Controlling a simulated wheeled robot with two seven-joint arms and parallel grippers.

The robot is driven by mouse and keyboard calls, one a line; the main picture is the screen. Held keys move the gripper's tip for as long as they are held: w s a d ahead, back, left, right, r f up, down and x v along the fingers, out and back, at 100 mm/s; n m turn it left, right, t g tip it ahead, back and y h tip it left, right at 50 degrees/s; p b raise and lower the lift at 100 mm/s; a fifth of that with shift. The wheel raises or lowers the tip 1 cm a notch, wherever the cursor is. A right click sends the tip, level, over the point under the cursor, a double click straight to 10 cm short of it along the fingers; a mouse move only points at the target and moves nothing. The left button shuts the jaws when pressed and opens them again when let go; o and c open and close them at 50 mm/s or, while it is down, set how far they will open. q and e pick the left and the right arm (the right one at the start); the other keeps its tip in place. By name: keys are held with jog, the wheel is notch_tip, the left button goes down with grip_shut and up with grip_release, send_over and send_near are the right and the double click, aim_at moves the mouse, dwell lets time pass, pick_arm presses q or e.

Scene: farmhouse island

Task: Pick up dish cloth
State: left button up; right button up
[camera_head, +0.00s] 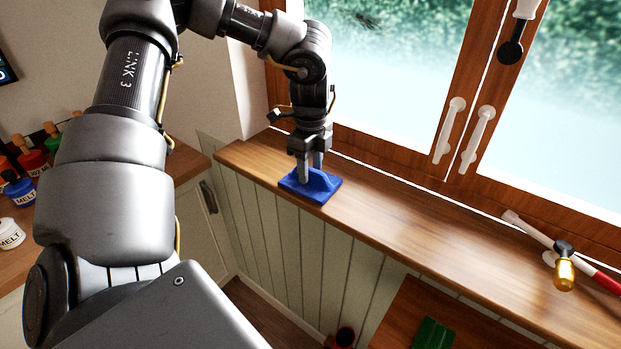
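A blue dish cloth (325,187) lies on the wooden windowsill, near its left end. It is flat at the edges, with a raised fold in the middle. My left gripper (311,174) points down at the cloth, its fingertips at the raised fold. One finger shows in front of the fold and the other is partly hidden behind it. A narrow gap shows between the fingers; I cannot tell whether they press on the cloth. The cloth still rests on the sill. My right gripper is not in view.
The window frame (395,150) with white handles rises behind the sill (420,235). A green item (433,334) lies on a lower wooden surface. Bottles stand on the left counter.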

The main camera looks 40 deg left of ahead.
pick_arm(q)
jog(key=c, duration=0.7)
grip_shut()
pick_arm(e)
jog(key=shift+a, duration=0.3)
pick_arm(q)
jog(key=shift+w+a+r, duration=0.1)
jog(key=shift+r, duration=0.4)
notch_tip(320, 180, up, 10)
jog(key=b, duration=0.3)
notch_tip(320, 180, up, 6)
jog(key=p, duration=0.2)
send_over(311, 169)
jog(key=shift+r, duration=0.5)
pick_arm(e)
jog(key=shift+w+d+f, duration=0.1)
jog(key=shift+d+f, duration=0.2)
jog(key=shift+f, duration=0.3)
